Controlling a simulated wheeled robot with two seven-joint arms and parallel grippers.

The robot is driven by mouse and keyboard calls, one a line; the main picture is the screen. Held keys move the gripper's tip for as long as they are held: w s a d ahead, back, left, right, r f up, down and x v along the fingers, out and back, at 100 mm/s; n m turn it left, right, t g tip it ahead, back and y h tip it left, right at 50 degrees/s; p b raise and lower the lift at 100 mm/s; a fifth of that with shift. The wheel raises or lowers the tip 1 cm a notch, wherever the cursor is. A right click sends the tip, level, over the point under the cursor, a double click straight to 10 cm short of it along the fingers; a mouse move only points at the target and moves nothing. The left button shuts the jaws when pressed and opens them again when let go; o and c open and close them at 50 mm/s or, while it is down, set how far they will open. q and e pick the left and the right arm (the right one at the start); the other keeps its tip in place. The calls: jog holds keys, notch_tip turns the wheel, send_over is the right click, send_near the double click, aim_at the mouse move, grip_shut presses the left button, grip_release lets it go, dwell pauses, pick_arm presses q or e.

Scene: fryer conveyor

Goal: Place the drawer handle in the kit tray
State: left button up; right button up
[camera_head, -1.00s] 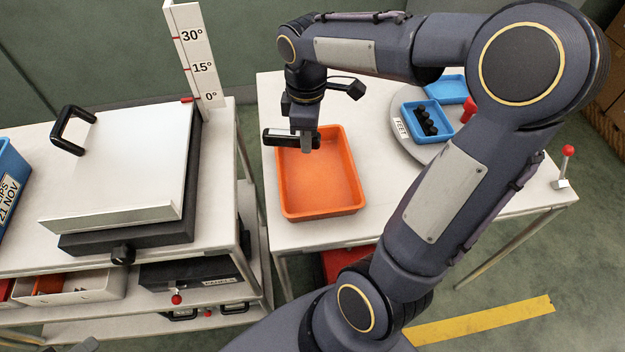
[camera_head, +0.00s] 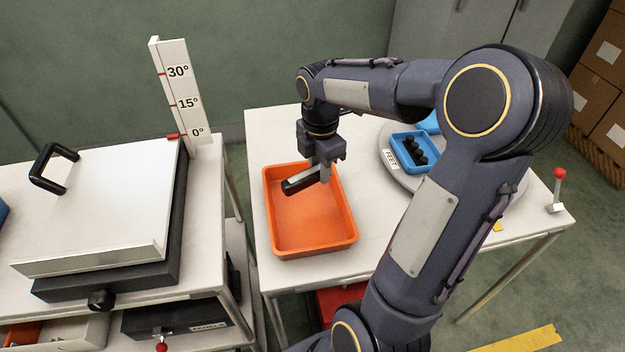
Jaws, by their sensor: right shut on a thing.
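The drawer handle (camera_head: 300,183) is a short black bar with a pale face, held in my right gripper (camera_head: 324,172). The gripper is shut on it and points down over the orange kit tray (camera_head: 314,246). The handle is over the back part of the tray, tilted in the picture. I cannot tell whether it touches the tray floor. The visible tray floor is otherwise empty. My left gripper is not in view.
A turntable (camera_head: 398,178) with a blue bin of black feet (camera_head: 411,152) stands right of the tray. At left is a hinged plate (camera_head: 95,200) with a black handle and an angle scale (camera_head: 180,95). A red-knobbed lever (camera_head: 559,188) stands at the table's right corner.

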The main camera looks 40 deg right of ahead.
send_over(313, 189)
notch_tip(313, 189, down, 4)
jog(key=shift+f, duration=0.2)
jog(key=shift+w+d+f, duration=0.1)
jog(key=shift+f, duration=1.45)
jog(key=shift+f+b, duration=0.2)
jog(key=shift+b, duration=0.15)
jog(key=o, duration=1)
jog(key=shift+r, duration=0.15)
